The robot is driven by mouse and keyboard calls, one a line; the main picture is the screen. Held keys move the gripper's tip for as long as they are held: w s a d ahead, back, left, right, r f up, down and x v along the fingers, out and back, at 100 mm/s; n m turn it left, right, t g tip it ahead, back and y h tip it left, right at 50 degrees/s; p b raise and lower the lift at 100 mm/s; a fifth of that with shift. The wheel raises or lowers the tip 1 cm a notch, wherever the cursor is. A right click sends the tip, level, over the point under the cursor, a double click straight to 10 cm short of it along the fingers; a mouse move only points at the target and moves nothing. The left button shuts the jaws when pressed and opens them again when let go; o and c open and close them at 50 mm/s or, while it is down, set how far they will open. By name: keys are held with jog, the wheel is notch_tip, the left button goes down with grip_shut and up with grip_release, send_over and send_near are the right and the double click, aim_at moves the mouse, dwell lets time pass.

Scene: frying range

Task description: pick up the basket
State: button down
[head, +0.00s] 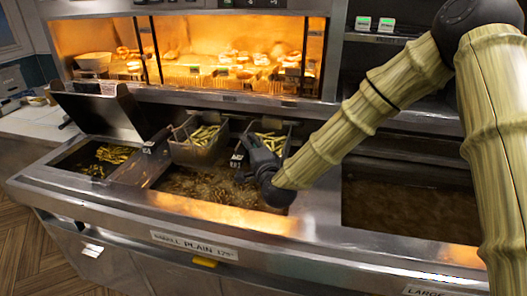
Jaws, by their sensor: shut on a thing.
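Two wire baskets of fries hang over the brown oil of the middle fryer vat. The left basket (196,152) is in plain view, level and filled with fries. The right basket (281,146) is partly hidden by my gripper. My gripper (250,155) reaches in from the right and is shut at the front of the right basket, where its handle would be. The handle itself is hidden by the dark fingers. A small label tag (237,159) shows beside the fingers.
A left vat (68,158) holds loose fries, with a raised dark panel (98,110) behind it. A right vat (405,207) of dark oil has no basket visible in it. A lit warming shelf (215,85) with food runs along the back. The steel front edge (225,215) lies before the vats.

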jog(key=shift+r, duration=0.1)
jog(key=shift+r+p, duration=0.55)
jog(key=shift+r, duration=1.3)
jog(key=shift+s+a+f, duration=0.15)
jog(key=shift+s+f, duration=0.05)
jog(key=shift+s, duration=0.15)
jog(key=s+a+b, duration=0.1)
jog(key=s+a, duration=0.3)
jog(key=s, duration=0.2)
jog(key=s+a+r+b, duration=0.1)
jog(key=s+a+b, duration=0.1)
jog(key=s, duration=0.5)
jog(key=shift+a+r, duration=0.3)
jog(key=shift+a, duration=0.55)
jog(key=shift+s, duration=0.1)
